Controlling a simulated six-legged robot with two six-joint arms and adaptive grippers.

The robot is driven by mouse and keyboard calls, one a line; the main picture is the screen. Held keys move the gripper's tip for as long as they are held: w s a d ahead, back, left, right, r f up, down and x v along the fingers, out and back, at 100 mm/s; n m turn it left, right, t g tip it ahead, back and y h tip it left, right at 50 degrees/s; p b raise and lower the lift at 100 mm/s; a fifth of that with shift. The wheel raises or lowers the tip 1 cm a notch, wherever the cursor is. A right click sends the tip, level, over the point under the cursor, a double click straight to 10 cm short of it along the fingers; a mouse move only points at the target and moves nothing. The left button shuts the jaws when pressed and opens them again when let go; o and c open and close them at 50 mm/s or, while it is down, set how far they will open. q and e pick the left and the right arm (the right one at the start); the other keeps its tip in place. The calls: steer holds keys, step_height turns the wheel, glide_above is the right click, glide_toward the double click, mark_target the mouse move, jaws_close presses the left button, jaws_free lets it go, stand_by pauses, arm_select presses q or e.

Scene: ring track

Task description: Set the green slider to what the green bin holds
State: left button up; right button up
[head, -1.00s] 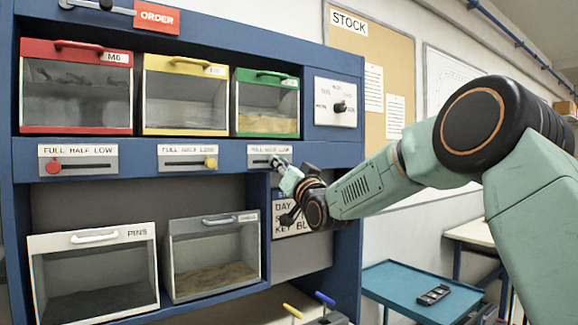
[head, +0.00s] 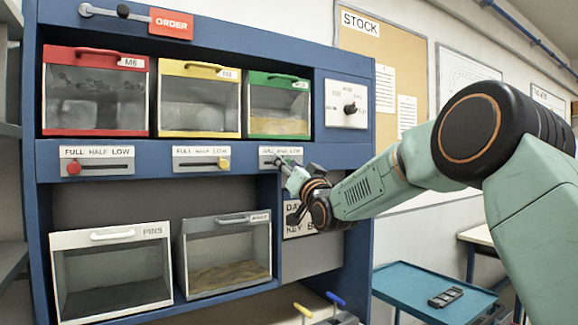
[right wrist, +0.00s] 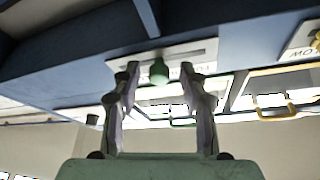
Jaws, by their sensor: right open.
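The green bin (head: 278,136) is at the right end of the upper row in the head view. Tan material (head: 280,126) fills roughly its lower third. The green slider's plate (head: 268,151), marked FULL HALF LOW, is below it, partly covered by my right gripper (head: 285,170). In the right wrist view, the green knob (right wrist: 159,72) shows between the open fingertips of my right gripper (right wrist: 160,85), near the middle of its plate (right wrist: 205,50). I cannot tell whether the fingers touch it. My left gripper is out of view.
The red slider (head: 73,168) is at its left end, and the yellow slider (head: 224,163) at its right end. A rotary dial (head: 350,108) is right of the green bin. PINS (head: 110,236) and grey (head: 215,223) bins are below. A blue table (head: 405,280) stands at right.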

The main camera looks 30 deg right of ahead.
steer(key=shift+f, duration=0.1)
steer(key=v, duration=1.2)
stand_by(0.5)
